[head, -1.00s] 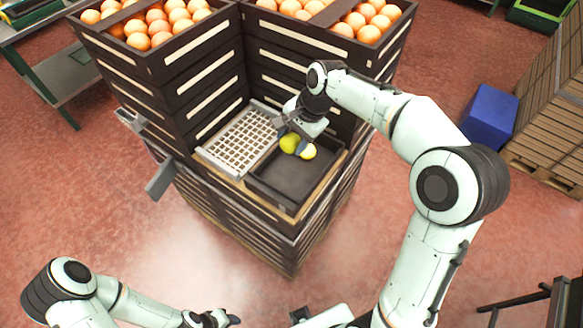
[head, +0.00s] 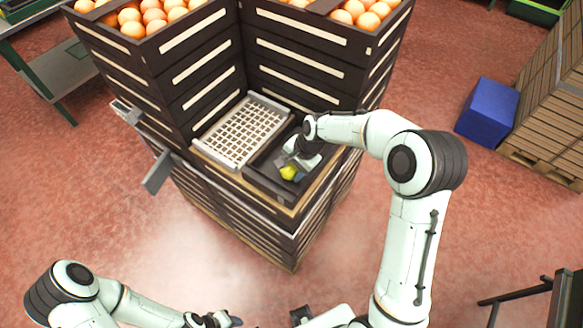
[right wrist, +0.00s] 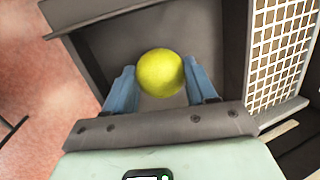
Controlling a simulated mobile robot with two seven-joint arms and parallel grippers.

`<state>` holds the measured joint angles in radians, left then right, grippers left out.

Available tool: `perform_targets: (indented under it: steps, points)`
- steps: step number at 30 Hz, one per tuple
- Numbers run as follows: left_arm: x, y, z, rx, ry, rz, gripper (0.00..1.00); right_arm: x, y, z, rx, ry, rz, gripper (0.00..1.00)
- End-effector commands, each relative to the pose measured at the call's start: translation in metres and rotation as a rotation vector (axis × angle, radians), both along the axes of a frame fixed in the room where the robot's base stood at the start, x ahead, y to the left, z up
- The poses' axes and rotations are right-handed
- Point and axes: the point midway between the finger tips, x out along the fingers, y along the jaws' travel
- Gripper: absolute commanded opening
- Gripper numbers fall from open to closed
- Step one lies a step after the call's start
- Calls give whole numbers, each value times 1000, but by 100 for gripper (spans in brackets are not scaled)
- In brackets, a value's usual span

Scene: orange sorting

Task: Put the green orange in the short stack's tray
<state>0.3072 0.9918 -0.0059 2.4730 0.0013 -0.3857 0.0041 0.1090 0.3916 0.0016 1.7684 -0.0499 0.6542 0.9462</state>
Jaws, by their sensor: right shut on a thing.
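The green orange (head: 288,173) is yellow-green and shows between the blue-grey fingers of my right gripper (head: 296,172). It also shows in the right wrist view (right wrist: 160,72), with a finger on each side, so my right gripper is shut on it. The orange is over the dark tray (head: 258,181) on top of the short stack. I cannot tell whether it touches the tray floor. No other fruit shows in this tray. My left gripper (head: 222,319) is at the bottom edge of the head view, far from the stack, and its opening is unclear.
A pale grid panel (head: 243,132) lies left of the dark tray. Tall dark crate stacks (head: 205,75) full of oranges rise behind it and to the left. A blue box (head: 487,112) and a wooden stack (head: 550,100) stand at the right. The floor in front is clear.

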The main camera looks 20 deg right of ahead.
Motion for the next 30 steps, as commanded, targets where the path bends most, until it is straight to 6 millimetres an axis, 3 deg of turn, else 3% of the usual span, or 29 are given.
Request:
perform_targets:
  steps: [11,12,13,14,23,30]
  points:
    - [-2,0,-3,0,2,0,43,0,0,-4,0,-1,1,24]
    - [-2,0,-2,1,2,0,43,0,0,-4,0,-1,1,69]
    - [-1,0,-2,1,2,0,43,0,0,-3,0,-1,1,79]
    - [-1,0,-2,1,2,0,43,0,0,-3,0,-1,1,82]
    - [1,0,1,0,-1,0,43,1,0,2,0,-2,0,82]
    - [2,0,2,0,-2,0,43,-6,-11,39,-1,-7,0,82]
